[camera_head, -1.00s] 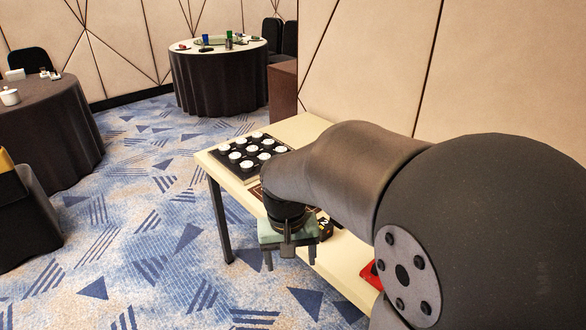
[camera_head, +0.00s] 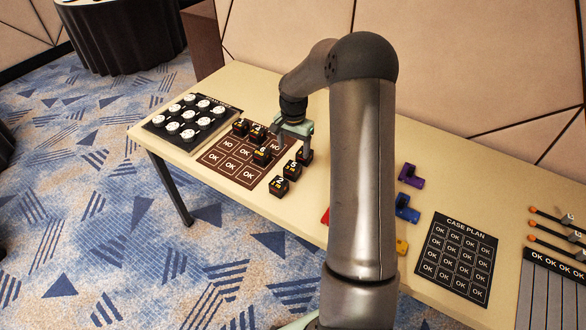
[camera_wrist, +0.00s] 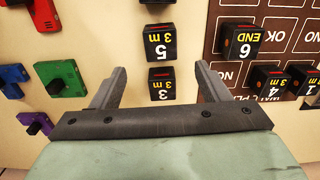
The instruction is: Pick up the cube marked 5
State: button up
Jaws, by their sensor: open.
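The cube marked 5 (camera_head: 292,170) is black with yellow and white print and sits on the table right of the brown OK/NO board. It also shows in the wrist view (camera_wrist: 160,43), above the cube marked 3 (camera_wrist: 161,84). My gripper (camera_head: 296,143) is open and empty above the table, behind the cube marked 5. In the wrist view its two fingers (camera_wrist: 160,74) are spread apart, with the cube marked 3 showing between them and the cube marked 5 beyond their tips. The cube marked 3 is partly hidden by the gripper in the head view.
The cube marked 2 (camera_head: 278,186) stands in front of the cube marked 5. The cube marked 6 (camera_head: 262,155) and other cubes stand on the brown board (camera_head: 230,158). Coloured blocks (camera_head: 406,208) and the case plan board (camera_head: 457,252) lie to the right.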

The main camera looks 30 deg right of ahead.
aim_at(293, 165)
notch_tip(293, 165, down, 9)
jog(key=shift+w+f+p, duration=0.1)
jog(key=shift+f+p, duration=0.1)
jog(key=shift+p, duration=0.9)
jog(key=c, duration=1.1)
